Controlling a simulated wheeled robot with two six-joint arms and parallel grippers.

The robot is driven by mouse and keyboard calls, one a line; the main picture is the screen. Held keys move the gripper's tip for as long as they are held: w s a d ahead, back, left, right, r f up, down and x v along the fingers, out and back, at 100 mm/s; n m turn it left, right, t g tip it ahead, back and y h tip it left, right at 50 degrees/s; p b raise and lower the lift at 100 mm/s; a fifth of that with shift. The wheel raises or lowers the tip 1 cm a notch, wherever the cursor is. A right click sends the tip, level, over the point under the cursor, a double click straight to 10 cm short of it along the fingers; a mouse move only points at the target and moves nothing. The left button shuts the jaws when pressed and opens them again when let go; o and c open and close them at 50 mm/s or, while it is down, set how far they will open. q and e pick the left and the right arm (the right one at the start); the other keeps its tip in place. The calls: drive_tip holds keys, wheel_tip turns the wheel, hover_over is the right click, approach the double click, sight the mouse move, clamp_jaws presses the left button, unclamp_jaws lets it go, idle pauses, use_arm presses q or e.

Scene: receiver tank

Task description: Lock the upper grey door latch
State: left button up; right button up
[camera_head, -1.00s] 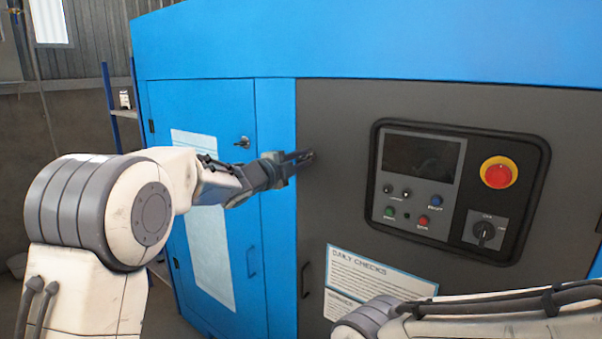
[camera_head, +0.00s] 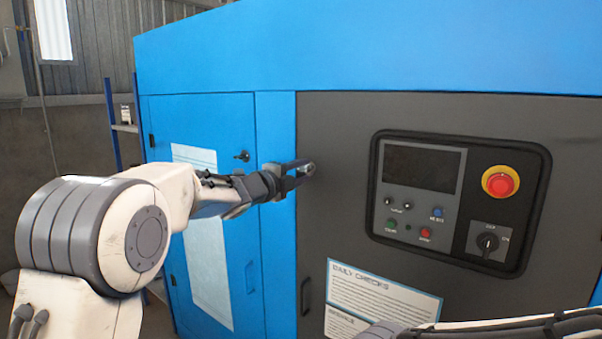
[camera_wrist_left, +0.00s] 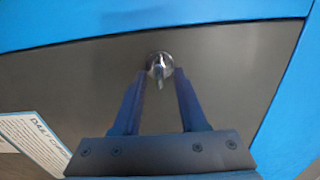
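The upper grey door latch (camera_wrist_left: 160,68) is a small round metal fitting with a short tab, high on the grey door (camera_head: 345,130). In the left wrist view the tab points roughly down the picture, between the two fingertips. My left gripper (camera_head: 303,169) is at the grey door's upper left edge and largely hides the latch in the head view. Its fingers (camera_wrist_left: 162,77) stand apart, one on each side of the latch, with gaps seeming to show. Whether either finger touches it is unclear. My right arm shows at the lower right; its gripper is out of view.
The grey door carries a control panel (camera_head: 460,200) with a red stop button (camera_head: 500,182), a "Daily Checks" sign (camera_head: 383,295) and a lower handle (camera_head: 306,295). A blue door (camera_head: 235,240) with a black latch (camera_head: 242,156) is to the left.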

use_arm(q)
drive_tip(key=b+v, duration=0.2)
drive_tip(key=v, duration=0.8)
drive_tip(key=shift+s+a, duration=0.15)
